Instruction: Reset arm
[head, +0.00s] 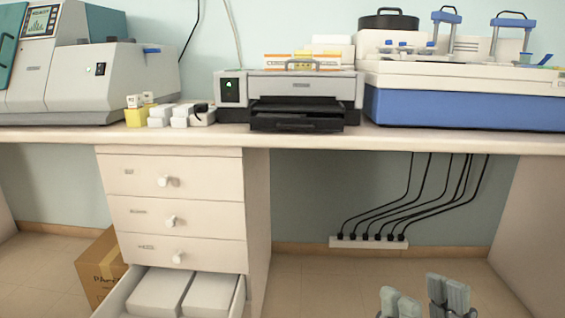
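My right gripper (424,298) shows at the bottom edge of the head view, right of the middle. Only its grey fingertips are in the picture. The two fingers stand apart with nothing visible between them, so it is open and empty. It is low in front of the bench, over the floor, and touches nothing that I can see. The rest of my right arm is below the picture. My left gripper and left arm are not in view.
A long bench (420,142) carries a printer-like machine (372,88), small boxes and larger lab machines. Below, a drawer cabinet (258,220) has its lowest drawer (125,292) pulled out, holding white boxes. A carton (98,262) and a power strip (368,242) are near the wall.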

